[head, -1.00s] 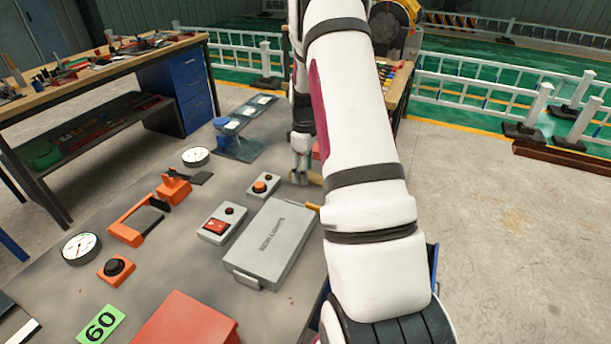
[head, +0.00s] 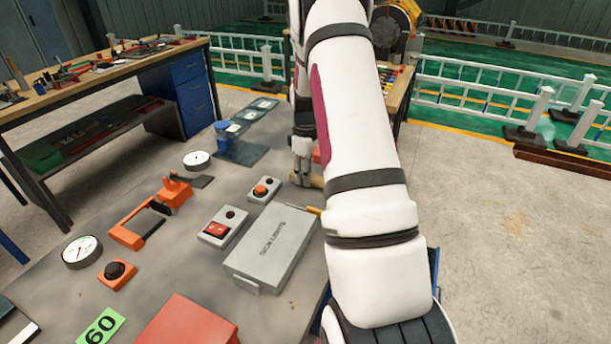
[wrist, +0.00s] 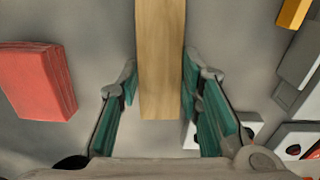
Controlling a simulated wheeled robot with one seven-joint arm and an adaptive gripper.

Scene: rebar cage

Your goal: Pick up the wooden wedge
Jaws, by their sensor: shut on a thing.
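The wooden wedge is a long, pale tan piece. In the wrist view the wedge (wrist: 161,45) runs down from the top edge to between my fingers. My gripper (wrist: 160,78) is shut on it, with one green-padded finger on each side. In the head view the gripper (head: 302,172) is low at the table's right side, and only a small part of the wedge (head: 316,181) shows beside it. My forearm hides much of that area. I cannot tell whether the wedge still touches the table.
A red block (wrist: 38,80) lies left of the gripper in the wrist view. In the head view, a control box with an orange button (head: 264,190), a red-switch box (head: 222,226) and a grey case (head: 272,248) stand nearby. A blue stand (head: 240,150) is behind left.

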